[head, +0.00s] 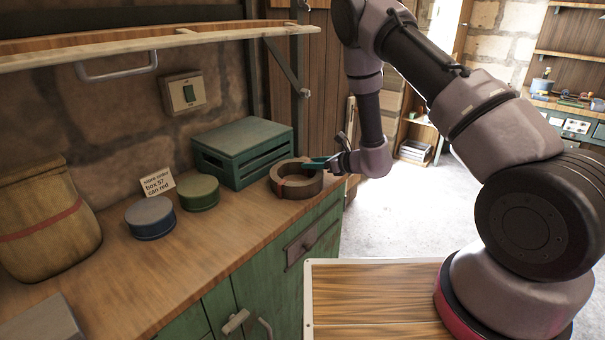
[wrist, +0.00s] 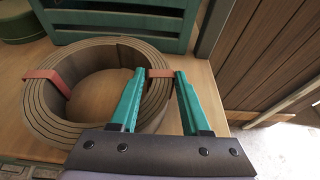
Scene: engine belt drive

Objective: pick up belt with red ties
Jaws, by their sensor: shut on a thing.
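The belt (head: 283,189) is a thick brown coil with red ties, lying on the wooden counter near its right end. In the wrist view the belt (wrist: 60,117) shows a red tie on its left side and another red tie (wrist: 160,73) at its right, between my fingers. My gripper (wrist: 161,85) has green fingers, one inside the coil and one outside, shut on the belt's right wall. In the head view my gripper (head: 309,162) reaches the belt from the right. The belt appears to rest on the counter.
A green crate (head: 243,154) stands behind the belt. A green tin (head: 198,193), a blue tin (head: 151,218), a card (head: 157,184) and a sack (head: 42,222) stand to the left on the counter (head: 190,245). A shelf (head: 160,42) hangs above. The counter's right edge is close to the belt.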

